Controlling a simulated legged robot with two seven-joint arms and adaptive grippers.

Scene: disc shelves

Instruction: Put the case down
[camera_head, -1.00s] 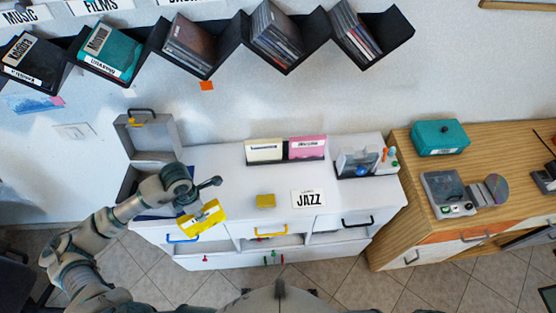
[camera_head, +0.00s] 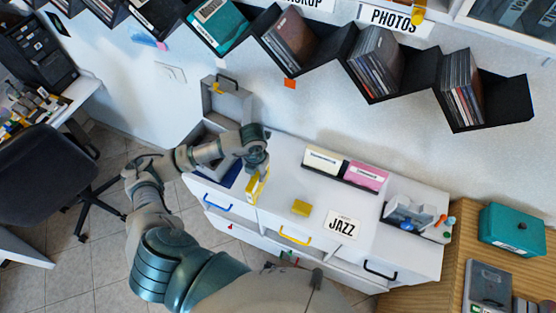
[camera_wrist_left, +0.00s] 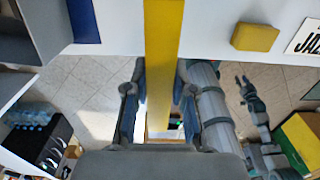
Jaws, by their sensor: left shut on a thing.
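My left gripper (camera_head: 258,168) is shut on a yellow and white case (camera_head: 253,190), held on edge at the front edge of the white cabinet top (camera_head: 280,180). In the left wrist view the yellow case (camera_wrist_left: 163,50) runs up between the fingers (camera_wrist_left: 158,95). I cannot tell whether the case touches the cabinet. A small yellow block (camera_head: 301,208) lies on the top to the right, beside a JAZZ card (camera_head: 342,225). My right gripper (camera_wrist_left: 245,90) shows small in the left wrist view, empty as far as I see.
An open grey box (camera_head: 222,105) stands at the cabinet's left end. A holder with cream and pink cases (camera_head: 345,170) stands at the back, and a black tray (camera_head: 412,215) at the right. Disc shelves (camera_head: 345,65) hang above. The middle of the top is mostly clear.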

